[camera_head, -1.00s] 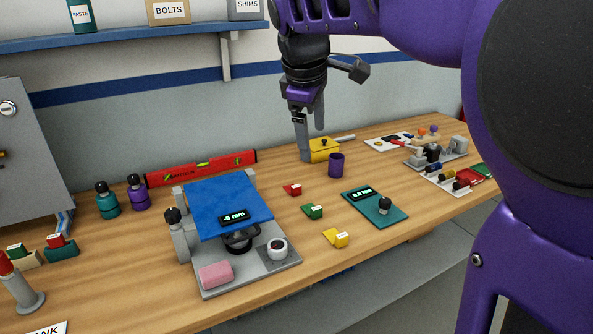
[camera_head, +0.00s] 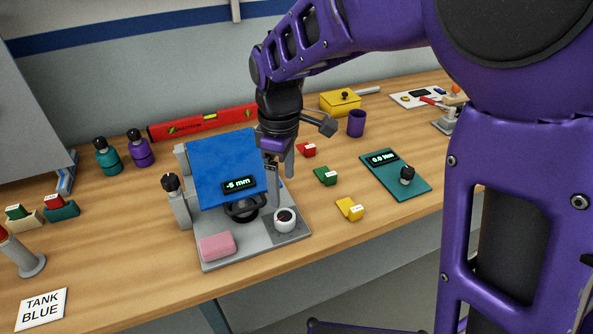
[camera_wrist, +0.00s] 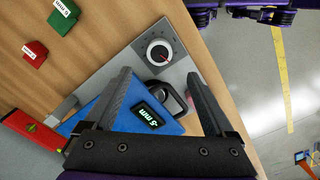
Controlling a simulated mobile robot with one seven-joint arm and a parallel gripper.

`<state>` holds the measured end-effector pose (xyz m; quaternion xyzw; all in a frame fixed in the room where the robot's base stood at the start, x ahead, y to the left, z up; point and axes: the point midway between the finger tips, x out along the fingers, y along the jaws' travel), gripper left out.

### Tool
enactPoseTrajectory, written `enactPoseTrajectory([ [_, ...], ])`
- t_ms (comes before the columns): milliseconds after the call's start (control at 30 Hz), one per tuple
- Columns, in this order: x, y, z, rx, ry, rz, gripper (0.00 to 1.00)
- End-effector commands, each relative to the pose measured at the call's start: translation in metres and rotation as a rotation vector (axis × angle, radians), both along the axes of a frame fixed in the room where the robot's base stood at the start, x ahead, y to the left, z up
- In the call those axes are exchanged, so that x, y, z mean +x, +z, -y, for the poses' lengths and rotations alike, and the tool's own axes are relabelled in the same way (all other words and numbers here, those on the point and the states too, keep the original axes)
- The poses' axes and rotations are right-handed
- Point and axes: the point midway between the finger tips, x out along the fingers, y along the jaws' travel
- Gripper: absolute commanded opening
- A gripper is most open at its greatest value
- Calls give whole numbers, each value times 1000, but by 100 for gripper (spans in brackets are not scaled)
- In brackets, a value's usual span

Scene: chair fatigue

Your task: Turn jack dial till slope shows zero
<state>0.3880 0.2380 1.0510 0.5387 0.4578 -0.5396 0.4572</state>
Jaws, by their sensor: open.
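The round dial (camera_head: 285,220) has a white rim and dark centre and stands on the grey base plate's front right corner. In the wrist view the dial (camera_wrist: 159,52) shows tick marks and a red pointer, ahead of the fingertips. The tilted blue plate (camera_head: 222,160) carries a slope display (camera_head: 239,185) that reads about -5 mm. A black ring-shaped part (camera_head: 243,208) sits at the plate's front edge; it also shows between the fingers in the wrist view (camera_wrist: 168,92). My gripper (camera_head: 281,190) is open and empty, pointing down above and behind the dial, apart from it.
A pink block (camera_head: 217,246) lies on the base plate's front left. A black-knobbed post (camera_head: 174,193) stands at its left. Small red (camera_head: 307,150), green (camera_head: 325,176) and yellow (camera_head: 350,209) blocks and a teal meter (camera_head: 395,175) stand to the right. A red level (camera_head: 205,123) lies behind.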

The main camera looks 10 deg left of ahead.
Motion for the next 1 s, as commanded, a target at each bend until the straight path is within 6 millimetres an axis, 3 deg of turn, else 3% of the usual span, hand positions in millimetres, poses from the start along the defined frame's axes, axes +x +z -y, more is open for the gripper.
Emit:
enactPoseTrajectory([
  [200, -1, -50, 0, -2, 1, -3, 89],
  [500, 0, -96, 0, -1, 0, 0, 89],
  [933, 0, -105, 0, 1, 0, 1, 89],
  [1000, 0, -105, 0, 1, 0, 1, 76],
])
